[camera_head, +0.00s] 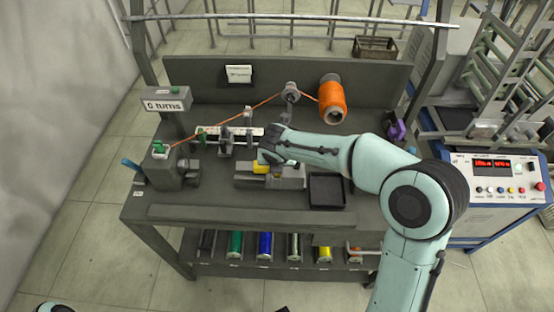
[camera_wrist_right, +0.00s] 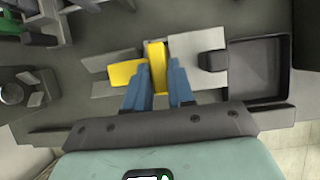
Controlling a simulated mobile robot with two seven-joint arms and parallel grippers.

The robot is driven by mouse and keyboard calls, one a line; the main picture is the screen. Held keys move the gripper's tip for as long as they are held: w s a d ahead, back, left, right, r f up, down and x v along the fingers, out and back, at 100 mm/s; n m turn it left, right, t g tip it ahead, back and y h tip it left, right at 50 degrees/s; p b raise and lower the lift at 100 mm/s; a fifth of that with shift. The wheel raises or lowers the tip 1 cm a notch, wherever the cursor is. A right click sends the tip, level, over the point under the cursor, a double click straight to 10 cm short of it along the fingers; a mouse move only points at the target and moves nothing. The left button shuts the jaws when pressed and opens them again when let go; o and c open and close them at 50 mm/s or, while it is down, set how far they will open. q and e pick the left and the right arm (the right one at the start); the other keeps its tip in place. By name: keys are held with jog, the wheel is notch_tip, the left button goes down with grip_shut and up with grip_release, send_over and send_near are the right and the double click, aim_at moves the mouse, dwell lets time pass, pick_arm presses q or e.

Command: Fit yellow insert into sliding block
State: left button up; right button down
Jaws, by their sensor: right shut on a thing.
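My right gripper (camera_wrist_right: 159,68) has its blue fingers shut on a yellow insert (camera_wrist_right: 156,53), a narrow upright bar in the right wrist view. A second, flatter yellow piece (camera_wrist_right: 123,73) shows just left of the fingers. A grey block with a pale top (camera_wrist_right: 190,46) lies close to the right of the held insert; whether they touch is unclear. In the head view the right wrist hides most of the gripper over the grey block fixture (camera_head: 290,177), and a bit of yellow (camera_head: 260,168) shows under it. My left gripper is not in view.
A black tray (camera_head: 327,191) stands right of the fixture, also in the right wrist view (camera_wrist_right: 257,70). An orange spool (camera_head: 333,99) is at the back. The bench front (camera_head: 230,216) is clear.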

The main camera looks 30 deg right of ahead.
jog(key=c, duration=0.9)
grip_release()
jog(key=shift+r, duration=0.1)
jog(key=p+v, duration=0.2)
jog(key=v, duration=1.1)
jog(key=shift+a+r, duration=0.1)
